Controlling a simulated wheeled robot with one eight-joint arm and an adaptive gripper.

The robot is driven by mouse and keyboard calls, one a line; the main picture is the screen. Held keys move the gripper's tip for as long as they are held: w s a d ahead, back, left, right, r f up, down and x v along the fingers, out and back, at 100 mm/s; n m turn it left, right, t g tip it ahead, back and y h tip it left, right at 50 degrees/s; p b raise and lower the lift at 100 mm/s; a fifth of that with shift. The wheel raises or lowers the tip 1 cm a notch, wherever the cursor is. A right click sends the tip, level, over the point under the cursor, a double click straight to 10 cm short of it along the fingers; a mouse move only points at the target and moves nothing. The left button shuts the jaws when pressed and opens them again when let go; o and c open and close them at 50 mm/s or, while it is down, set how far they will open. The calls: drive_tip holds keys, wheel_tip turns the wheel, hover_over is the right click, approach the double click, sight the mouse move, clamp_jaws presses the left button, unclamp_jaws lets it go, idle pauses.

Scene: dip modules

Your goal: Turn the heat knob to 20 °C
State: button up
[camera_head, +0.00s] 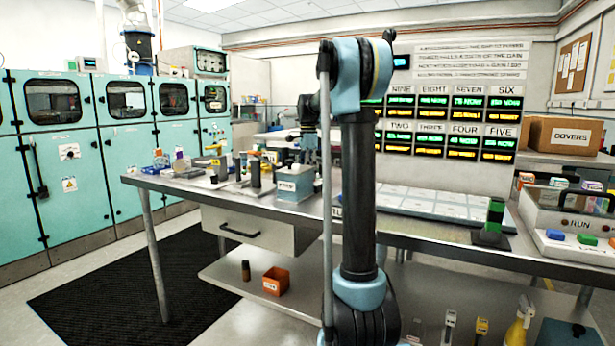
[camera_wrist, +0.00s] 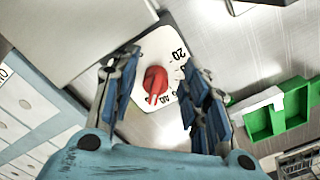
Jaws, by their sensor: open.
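The red heat knob (camera_wrist: 155,82) sits on a white dial plate (camera_wrist: 150,47) in the wrist view. A "20" mark shows at the plate's upper right, with further marks lower down, partly cut off by a finger. The knob's narrow end seems to point down, away from the 20. My gripper (camera_wrist: 160,95) is open, one finger on each side of the knob, with gaps visible. I cannot tell how far above it the fingertips are. In the head view my gripper (camera_head: 308,150) hangs over a small blue-grey box (camera_head: 294,187) on the bench; the knob is not clear there.
Green open bins (camera_wrist: 275,115) lie to the right in the wrist view. Small modules and dark cylinders (camera_head: 255,172) crowd the steel bench (camera_head: 350,214) left of the box. A display board (camera_head: 445,120) stands behind my arm. A green-and-black stand (camera_head: 493,225) is at the right.

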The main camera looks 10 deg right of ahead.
drive_tip(key=shift+f, duration=0.45)
clamp_jaws()
